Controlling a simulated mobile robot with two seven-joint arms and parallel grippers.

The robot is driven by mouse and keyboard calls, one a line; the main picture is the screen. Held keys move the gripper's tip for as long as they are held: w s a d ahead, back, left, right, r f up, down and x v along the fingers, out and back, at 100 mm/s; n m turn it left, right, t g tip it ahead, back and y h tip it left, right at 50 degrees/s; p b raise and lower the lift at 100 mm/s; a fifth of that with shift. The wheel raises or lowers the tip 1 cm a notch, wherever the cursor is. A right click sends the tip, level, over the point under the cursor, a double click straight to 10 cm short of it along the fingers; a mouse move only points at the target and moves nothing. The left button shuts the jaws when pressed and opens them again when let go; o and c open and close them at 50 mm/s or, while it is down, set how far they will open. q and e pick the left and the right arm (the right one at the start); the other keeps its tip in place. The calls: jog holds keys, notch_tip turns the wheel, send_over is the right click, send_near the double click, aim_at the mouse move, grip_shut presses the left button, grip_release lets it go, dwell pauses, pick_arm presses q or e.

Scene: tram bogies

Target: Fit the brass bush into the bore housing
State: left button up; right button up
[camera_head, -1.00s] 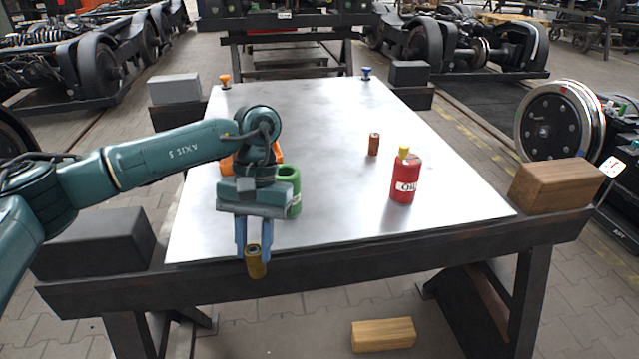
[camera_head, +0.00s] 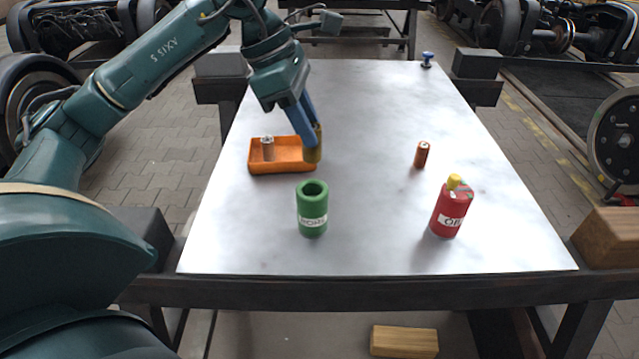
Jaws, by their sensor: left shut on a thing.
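The brass bush (camera_head: 314,149) is a dull gold cylinder, held upright between the blue fingers of my left gripper (camera_head: 306,132). It shows in front of the right end of an orange tray (camera_head: 285,166); I cannot tell whether it touches the tray or the table. The bore housing is most likely the green upright cylinder (camera_head: 312,222) with a white label and an open round hole on top. It stands on the metal table, nearer than the bush and apart from it. My right gripper is not in view.
A grey cylinder (camera_head: 267,147) stands in the orange tray. A copper-brown cylinder (camera_head: 421,154) and a red oil can (camera_head: 449,211) stand on the right of the table (camera_head: 375,235). A blue knob (camera_head: 427,60) is at the far edge. The table middle is clear.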

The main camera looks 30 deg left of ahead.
aim_at(307, 155)
pick_arm(q)
notch_tip(307, 155, down, 5)
jog(key=shift+s+r+b, duration=0.1)
jog(key=shift+b, duration=0.2)
jog(key=shift+f, duration=2.4)
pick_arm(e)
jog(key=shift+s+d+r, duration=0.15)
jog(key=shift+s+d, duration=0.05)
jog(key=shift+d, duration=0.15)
pick_arm(q)
jog(key=shift+f, duration=0.1)
jog(key=shift+f+b, duration=0.15)
jog(key=shift+b, duration=0.3)
jog(key=o, duration=1)
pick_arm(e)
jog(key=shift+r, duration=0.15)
